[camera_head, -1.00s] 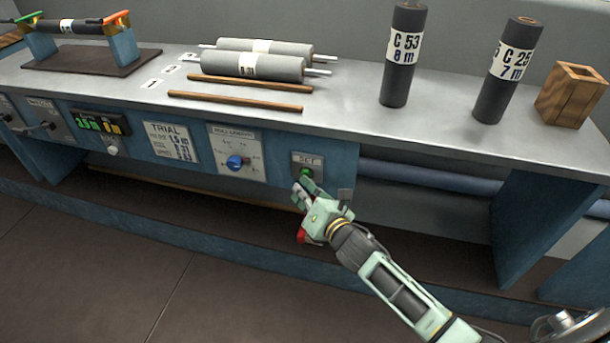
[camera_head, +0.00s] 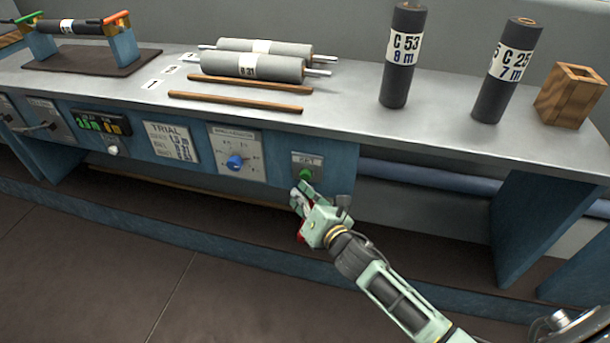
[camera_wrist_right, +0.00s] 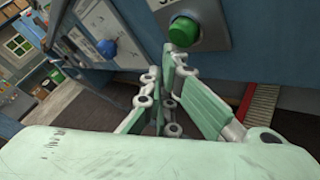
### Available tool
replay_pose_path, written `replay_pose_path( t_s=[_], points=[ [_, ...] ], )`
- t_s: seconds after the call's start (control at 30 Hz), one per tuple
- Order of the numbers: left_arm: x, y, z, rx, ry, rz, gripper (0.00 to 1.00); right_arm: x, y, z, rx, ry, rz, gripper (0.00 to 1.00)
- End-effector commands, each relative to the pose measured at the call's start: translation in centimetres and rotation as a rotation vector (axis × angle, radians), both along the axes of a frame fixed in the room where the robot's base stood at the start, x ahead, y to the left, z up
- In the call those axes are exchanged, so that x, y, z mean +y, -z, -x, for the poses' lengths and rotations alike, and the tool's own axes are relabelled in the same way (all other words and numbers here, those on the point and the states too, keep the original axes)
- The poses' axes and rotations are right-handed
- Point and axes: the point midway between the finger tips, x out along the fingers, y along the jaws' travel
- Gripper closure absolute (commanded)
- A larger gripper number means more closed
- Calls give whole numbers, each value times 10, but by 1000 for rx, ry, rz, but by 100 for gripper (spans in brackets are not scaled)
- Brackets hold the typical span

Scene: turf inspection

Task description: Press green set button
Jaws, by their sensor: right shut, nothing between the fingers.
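The green SET button (camera_head: 305,174) sits on a small grey plate (camera_head: 308,160) on the blue front panel of the bench. In the right wrist view the green button (camera_wrist_right: 184,32) is large, just beyond and slightly above the fingertips. My right gripper (camera_head: 300,190) is shut and empty, just below the button in the head view. It also shows in the right wrist view (camera_wrist_right: 170,72) with its fingers together. A small gap seems to lie between the fingertips and the button; contact is not visible. My left gripper is not in view.
A blue knob (camera_head: 235,162) is on a plate left of the button, beside a TRIAL card (camera_head: 171,143) and a green-digit display (camera_head: 101,123). The bench top (camera_head: 345,110) carries grey rollers (camera_head: 252,67), dark upright cylinders (camera_head: 403,75) and a wooden box (camera_head: 571,95).

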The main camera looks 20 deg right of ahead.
Motion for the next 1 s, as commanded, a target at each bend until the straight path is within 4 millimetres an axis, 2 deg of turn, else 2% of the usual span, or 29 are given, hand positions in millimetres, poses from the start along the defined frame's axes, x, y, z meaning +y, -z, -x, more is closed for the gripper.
replay_pose_path(
  t_s=[0.23, 0.4, 0.57, 1.0],
  points=[
    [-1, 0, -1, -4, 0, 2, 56, 10, 0, 15, 1, -2, -1, 100],
    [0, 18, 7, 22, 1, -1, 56, 20, 0, 29, 2, -1, -1, 100],
    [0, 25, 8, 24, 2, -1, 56, 27, 0, 39, 1, 0, -1, 100],
    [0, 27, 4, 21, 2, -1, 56, 28, 0, 42, 1, -1, 1, 100]
  ],
)
